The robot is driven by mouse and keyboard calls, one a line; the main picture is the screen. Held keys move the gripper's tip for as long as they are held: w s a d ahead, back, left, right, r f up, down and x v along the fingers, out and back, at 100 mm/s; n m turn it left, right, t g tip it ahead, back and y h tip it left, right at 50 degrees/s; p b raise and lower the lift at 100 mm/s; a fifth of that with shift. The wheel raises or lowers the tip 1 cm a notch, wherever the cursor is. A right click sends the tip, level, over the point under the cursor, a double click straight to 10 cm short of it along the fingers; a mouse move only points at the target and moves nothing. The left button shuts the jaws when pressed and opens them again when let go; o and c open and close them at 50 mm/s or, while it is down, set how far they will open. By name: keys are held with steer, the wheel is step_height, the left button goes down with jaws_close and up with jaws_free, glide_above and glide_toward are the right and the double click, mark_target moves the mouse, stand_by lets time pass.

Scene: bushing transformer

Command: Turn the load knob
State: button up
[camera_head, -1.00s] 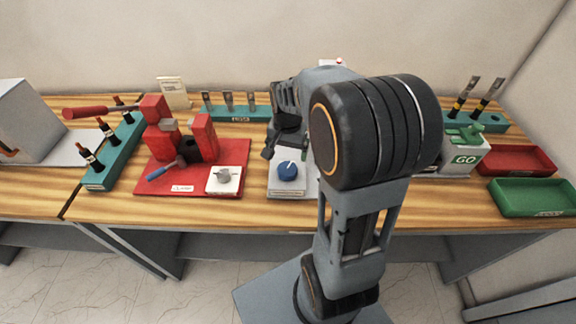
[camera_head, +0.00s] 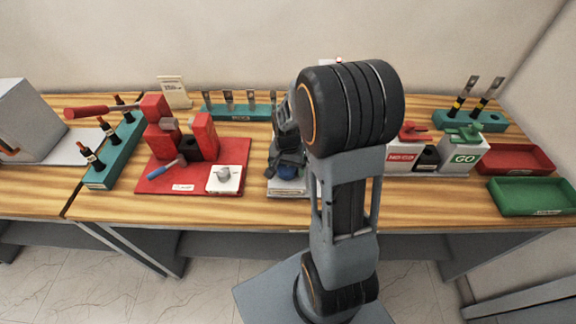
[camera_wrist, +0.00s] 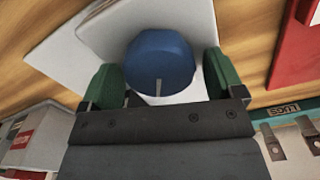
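A round blue knob (camera_wrist: 160,62) with a light pointer line sits on a white panel (camera_wrist: 90,48) in the wrist view. My gripper (camera_wrist: 165,80) has one green fingertip on each side of the knob, with a gap to it on both sides, so it is open around the knob and not touching it. In the head view the gripper (camera_head: 287,168) points down over the panel (camera_head: 288,190), and only part of the blue knob (camera_head: 287,174) shows beneath it.
A red board (camera_head: 160,183) with red blocks, a hammer and a grey knob on a white plate (camera_head: 224,180) lies to the left. A teal rack (camera_head: 235,115) stands behind. NO-GO (camera_head: 400,158) and GO (camera_head: 463,158) boxes, then red and green trays (camera_head: 533,196), stand right.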

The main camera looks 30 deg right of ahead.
steer(key=c, duration=0.8)
steer(key=shift+n, duration=0.3)
steer(key=n+b, duration=0.1)
steer(key=n, duration=0.3)
steer(key=shift+w+a+n, duration=0.1)
steer(key=shift+n, duration=0.3)
steer(key=n+b, duration=0.1)
steer(key=n, duration=0.4)
steer(key=shift+a, duration=0.15)
steer(key=n+b, duration=0.1)
steer(key=n, duration=0.4)
steer(key=shift+a+n, duration=0.1)
steer(key=shift+n, duration=0.3)
steer(key=shift+n+b, duration=0.3)
steer(key=shift+n, duration=1.9)
